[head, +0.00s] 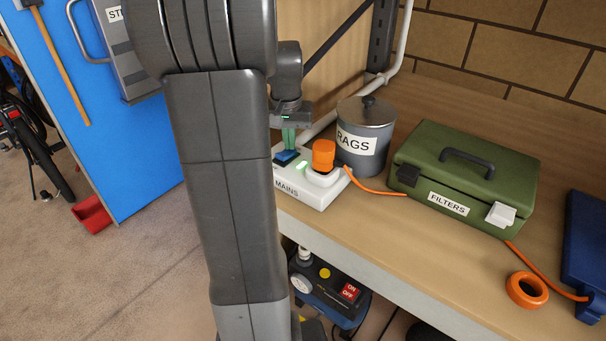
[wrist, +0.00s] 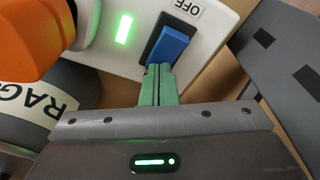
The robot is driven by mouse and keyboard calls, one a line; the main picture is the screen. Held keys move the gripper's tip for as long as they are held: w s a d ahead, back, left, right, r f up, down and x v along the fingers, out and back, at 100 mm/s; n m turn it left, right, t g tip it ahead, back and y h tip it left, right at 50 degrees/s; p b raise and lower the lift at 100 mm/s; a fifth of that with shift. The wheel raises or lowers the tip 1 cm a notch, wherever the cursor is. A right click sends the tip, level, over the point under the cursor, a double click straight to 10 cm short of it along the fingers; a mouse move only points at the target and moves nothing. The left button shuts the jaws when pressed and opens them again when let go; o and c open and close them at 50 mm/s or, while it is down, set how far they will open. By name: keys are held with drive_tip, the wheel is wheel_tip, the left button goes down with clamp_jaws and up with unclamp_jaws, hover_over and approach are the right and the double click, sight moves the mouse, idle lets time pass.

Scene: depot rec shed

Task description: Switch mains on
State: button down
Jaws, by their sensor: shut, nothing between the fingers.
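The white mains box (head: 318,196) sits on the bench, labelled MAINS. Its blue rocker switch (head: 285,158) is below my gripper (head: 288,146). In the wrist view the rocker (wrist: 172,44) stands in a black frame, with an OFF label (wrist: 187,7) beyond its far end. A lamp (wrist: 124,28) beside it glows green. My gripper's green fingers (wrist: 158,70) are together, with nothing between them, their tips at the rocker's end away from OFF. I cannot tell whether they touch. An orange plug (head: 323,154) sits in the box.
A grey RAGS tin (head: 366,151) stands close behind the plug. A green FILTERS case (head: 478,165) is farther right, with an orange cable (head: 377,191) between. A blue-and-black machine (head: 325,292) stands below the bench. Open bench lies in front of the case.

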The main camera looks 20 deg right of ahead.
wheel_tip(320, 180, up, 7)
drive_tip(key=p, duration=0.5)
drive_tip(key=shift+p, duration=0.35)
drive_tip(key=shift+f, duration=0.2)
wheel_tip(320, 180, down, 7)
drive_tip(key=b, duration=0.6)
drive_tip(key=shift+r, duration=0.2)
drive_tip(key=shift+r, duration=0.1)
